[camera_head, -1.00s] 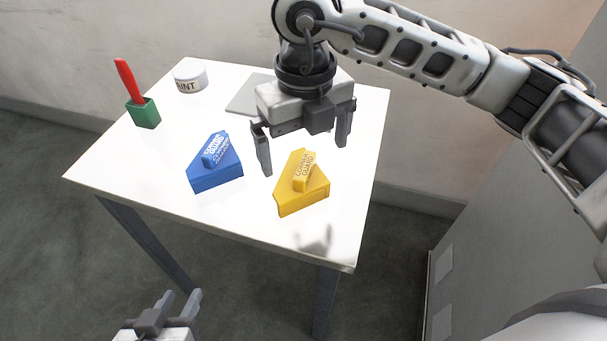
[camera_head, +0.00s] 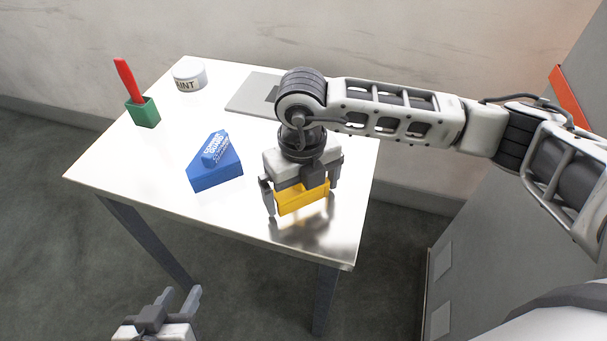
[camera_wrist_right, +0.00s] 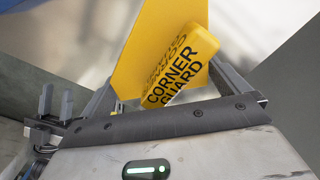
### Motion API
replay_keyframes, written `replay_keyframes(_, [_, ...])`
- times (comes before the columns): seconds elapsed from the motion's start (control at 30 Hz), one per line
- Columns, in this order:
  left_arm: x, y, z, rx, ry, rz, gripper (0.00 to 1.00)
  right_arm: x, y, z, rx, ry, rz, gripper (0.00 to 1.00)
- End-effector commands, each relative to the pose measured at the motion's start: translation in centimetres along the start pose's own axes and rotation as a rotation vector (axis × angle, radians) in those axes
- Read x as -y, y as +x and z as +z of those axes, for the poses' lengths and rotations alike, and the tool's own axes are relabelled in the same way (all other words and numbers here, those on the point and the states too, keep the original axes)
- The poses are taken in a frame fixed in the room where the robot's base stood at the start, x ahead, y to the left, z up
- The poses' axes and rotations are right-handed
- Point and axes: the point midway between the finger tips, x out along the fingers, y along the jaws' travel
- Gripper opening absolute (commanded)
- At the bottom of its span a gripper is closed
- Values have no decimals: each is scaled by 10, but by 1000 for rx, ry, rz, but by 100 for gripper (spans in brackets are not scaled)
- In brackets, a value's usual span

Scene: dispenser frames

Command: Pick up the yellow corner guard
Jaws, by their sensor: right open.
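The yellow corner guard (camera_head: 303,200) lies on the white table near its front right edge. In the right wrist view the yellow corner guard (camera_wrist_right: 165,50) shows its raised, lettered grip between the fingers. My right gripper (camera_head: 301,199) is lowered over it from above, with one finger on each side. The right gripper (camera_wrist_right: 175,88) is open around the guard's grip; I cannot tell whether the fingers touch it. The guard's upper part is hidden by the gripper in the head view. My left gripper (camera_head: 180,300) is at the bottom, below the table's front edge, with its fingers apart and empty.
A blue corner guard (camera_head: 215,168) lies left of the yellow one, with a gap between. A green holder (camera_head: 143,112) with a red-handled tool (camera_head: 126,78) and a paint tin (camera_head: 189,77) stand at the back left. A grey sheet (camera_head: 252,94) lies behind my right arm.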

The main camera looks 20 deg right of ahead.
Motion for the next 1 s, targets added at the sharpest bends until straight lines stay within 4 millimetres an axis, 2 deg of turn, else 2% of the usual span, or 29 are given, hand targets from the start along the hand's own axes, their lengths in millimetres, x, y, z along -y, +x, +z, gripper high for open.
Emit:
replay_keyframes(0.1, [0, 0, 0, -1, 1, 0, 36, 0, 0, 0, 0, 0, 0, 97])
replay_keyframes(0.2, [0, 0, 0, 0, 1, 0, 36, 0, 0, 0, 0, 0, 0, 69])
replay_keyframes(0.23, [0, 0, 0, 0, 1, 0, 36, 0, 0, 0, 0, 0, 0, 68])
replay_keyframes(0.57, [0, 0, 3, 7, -1, 0, 36, 0, -5, 1, 2, 0, 1, 68])
replay_keyframes(0.67, [0, -1, 5, 9, -1, 0, 36, 0, -18, 1, 4, -1, 1, 68])
replay_keyframes(1.0, [0, -1, 7, 12, -3, 1, 36, 0, -84, 1, 4, -1, 0, 68])
